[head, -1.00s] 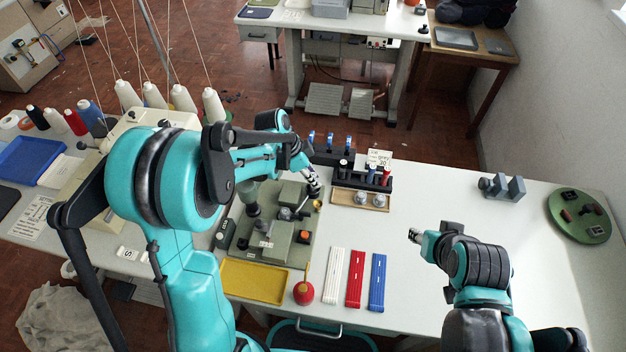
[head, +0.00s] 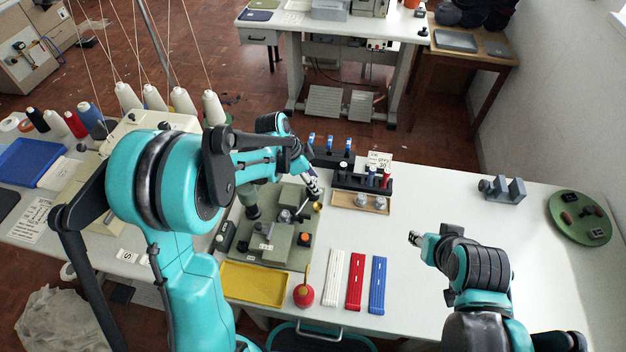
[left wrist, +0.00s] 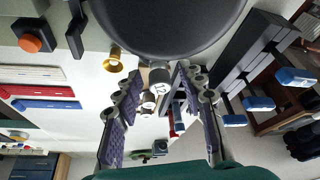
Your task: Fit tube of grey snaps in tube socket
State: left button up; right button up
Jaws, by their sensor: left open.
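My left gripper (head: 315,190) hangs over the right side of the green-grey station (head: 243,242), near a small brass piece (head: 318,206). In the left wrist view the gripper (left wrist: 158,82) is open, its purple-padded fingers apart. A pale cylinder (left wrist: 160,76) marked "12" shows between the fingertips. I cannot tell whether it is the tube of grey snaps or whether it touches a finger. The brass piece (left wrist: 113,60) lies to its left. I cannot make out the tube socket. My right gripper (head: 415,239) is over bare table; its jaws are too small to read.
Black racks hold blue-topped pieces (head: 330,142) and other tubes (head: 372,174), beside a card (head: 378,160) reading grey 30. A wooden tray (head: 345,203), coloured strips (head: 355,281), a yellow tray (head: 254,284) and a red ball-shaped thing (head: 303,295) stand near. The table's right middle is clear.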

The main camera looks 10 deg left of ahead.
pick_arm(q)
jog(key=p+v, duration=0.3)
jog(key=v, duration=0.9)
jog(key=s+a+r+n+t+y, duration=0.1)
jog(key=s+r+n+t+y, duration=0.1)
jog(key=s+n, duration=0.4)
jog(key=s+a+r+n+t+y, duration=0.1)
jog(key=s+r+n+t+y, duration=0.1)
jog(key=s+n, duration=0.5)
jog(key=shift+s+a+r+t, duration=0.2)
jog(key=shift+s+r+t, duration=0.4)
jog(key=shift+s, duration=1.8)
jog(key=shift+f, duration=0.1)
